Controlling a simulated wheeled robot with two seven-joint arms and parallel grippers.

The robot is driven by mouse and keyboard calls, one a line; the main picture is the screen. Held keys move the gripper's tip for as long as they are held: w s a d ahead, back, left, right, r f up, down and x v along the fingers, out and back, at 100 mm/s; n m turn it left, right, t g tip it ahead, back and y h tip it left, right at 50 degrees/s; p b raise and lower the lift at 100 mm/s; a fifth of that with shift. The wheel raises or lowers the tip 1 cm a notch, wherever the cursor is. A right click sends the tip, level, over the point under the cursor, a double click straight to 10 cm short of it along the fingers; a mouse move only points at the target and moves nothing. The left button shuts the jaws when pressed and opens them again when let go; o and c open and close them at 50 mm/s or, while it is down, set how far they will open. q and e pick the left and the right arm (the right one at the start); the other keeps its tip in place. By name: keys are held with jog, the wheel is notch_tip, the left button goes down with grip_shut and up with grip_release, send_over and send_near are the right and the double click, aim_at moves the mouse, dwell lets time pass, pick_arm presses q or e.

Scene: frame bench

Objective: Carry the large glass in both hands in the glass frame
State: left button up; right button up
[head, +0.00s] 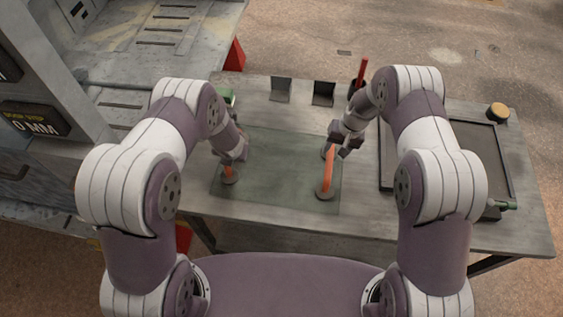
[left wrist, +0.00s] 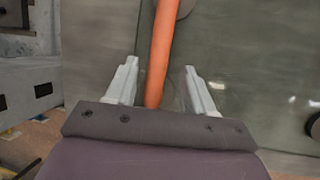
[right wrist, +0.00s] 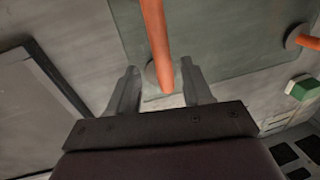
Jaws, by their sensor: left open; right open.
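The large glass (head: 280,165) is a greenish clear sheet lying flat on the bench. Two orange handles with grey round cups stand on it, the left handle (head: 229,172) and the right handle (head: 328,170). My left gripper (head: 234,157) is open over the left handle, which shows between its fingers in the left wrist view (left wrist: 161,50). My right gripper (head: 339,147) is open at the right handle, which shows between its fingers in the right wrist view (right wrist: 154,40). Contact cannot be told. The dark glass frame (head: 505,160) lies at the right, partly hidden by my right arm.
Two dark angle brackets (head: 281,88) stand behind the glass. A red stick (head: 362,72) stands upright near my right forearm. A yellow-topped jar (head: 497,112) stands behind the frame. A grey machine (head: 60,85) is at the left. Bare bench lies between glass and frame.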

aim_at(330, 155)
pick_arm(q)
jog(key=x, duration=0.3)
jog(key=shift+a+f, duration=0.35)
pick_arm(e)
jog(key=f, duration=0.1)
jog(key=a+f, duration=0.1)
jog(key=f, duration=0.1)
jog(key=shift+s+a+f, duration=0.15)
jog(key=shift+f, duration=0.15)
pick_arm(q)
jog(key=shift+w+d+f, duration=0.15)
jog(key=shift+w+f, duration=0.2)
jog(key=shift+f, duration=0.1)
pick_arm(e)
jog(key=shift+f, duration=0.55)
pick_arm(q)
jog(key=shift+s, duration=0.1)
pick_arm(e)
jog(key=shift+r, duration=0.1)
pick_arm(q)
grip_shut()
pick_arm(e)
grip_shut()
